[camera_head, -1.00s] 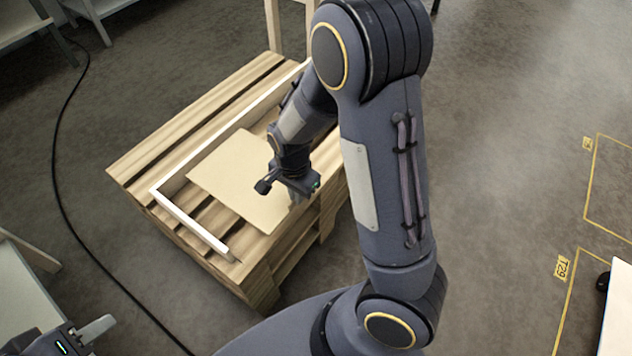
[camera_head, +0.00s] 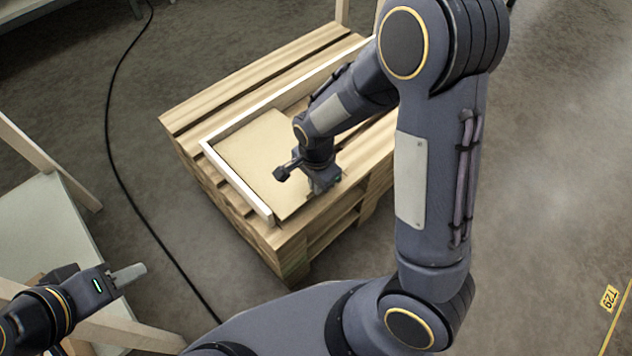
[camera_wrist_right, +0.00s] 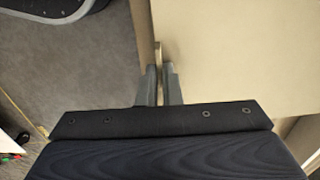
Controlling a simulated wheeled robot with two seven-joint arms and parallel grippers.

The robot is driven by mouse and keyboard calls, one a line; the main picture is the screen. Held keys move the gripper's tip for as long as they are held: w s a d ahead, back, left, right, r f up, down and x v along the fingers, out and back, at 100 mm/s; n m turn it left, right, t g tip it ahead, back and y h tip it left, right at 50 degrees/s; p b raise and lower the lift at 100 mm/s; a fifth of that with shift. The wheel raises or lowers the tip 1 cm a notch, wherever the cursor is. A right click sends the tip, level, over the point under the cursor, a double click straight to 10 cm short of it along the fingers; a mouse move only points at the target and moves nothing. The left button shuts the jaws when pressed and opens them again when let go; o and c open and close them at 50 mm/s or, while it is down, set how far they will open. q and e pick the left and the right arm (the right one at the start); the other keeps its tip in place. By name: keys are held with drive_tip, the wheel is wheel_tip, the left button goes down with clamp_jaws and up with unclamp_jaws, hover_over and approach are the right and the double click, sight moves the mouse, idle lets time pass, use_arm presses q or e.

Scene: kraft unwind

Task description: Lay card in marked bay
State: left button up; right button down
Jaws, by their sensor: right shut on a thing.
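The tan card (camera_head: 258,152) lies flat or nearly flat over the wooden pallet stack (camera_head: 222,92), inside the pale raised frame (camera_head: 236,178). Its left edges are close to the frame's corner; I cannot tell if they touch. My right gripper (camera_head: 322,188) is at the card's near right edge, shut on it. In the right wrist view, the fingers (camera_wrist_right: 160,80) pinch the edge of the card (camera_wrist_right: 240,55). My right forearm hides the far right part of the card and frame. My left gripper (camera_head: 130,274) is at lower left, away from the card; its finger gap does not show.
A pale table (camera_head: 40,225) with wooden legs stands at the left, under and beside my left gripper. A black cable (camera_head: 112,150) runs along the floor between it and the pallet. Open floor surrounds the pallet.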

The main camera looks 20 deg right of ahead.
drive_tip(key=shift+f+b, duration=1.2)
drive_tip(key=shift+f, duration=0.25)
drive_tip(key=shift+f+b, duration=0.35)
drive_tip(key=shift+f, duration=0.35)
drive_tip(key=c, duration=1.5)
unclamp_jaws()
wheel_tip(320, 180, up, 8)
drive_tip(key=p, duration=0.3)
drive_tip(key=shift+f, duration=0.1)
